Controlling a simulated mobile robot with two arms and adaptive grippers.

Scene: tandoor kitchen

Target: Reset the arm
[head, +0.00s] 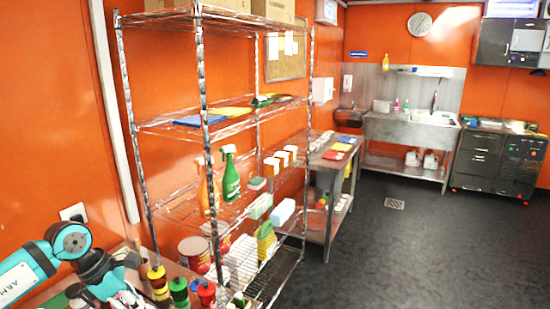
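My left arm (42,262), teal and white with dark joints, comes in at the lower left beside the orange wall. My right arm and gripper are not in view.
A wire shelf rack (203,130) stands close ahead, holding spray bottles (231,178), cloths and boxes. A steel table (328,165) stands behind it. A sink unit (410,130) is at the back wall. The dark floor (400,250) at right is clear.

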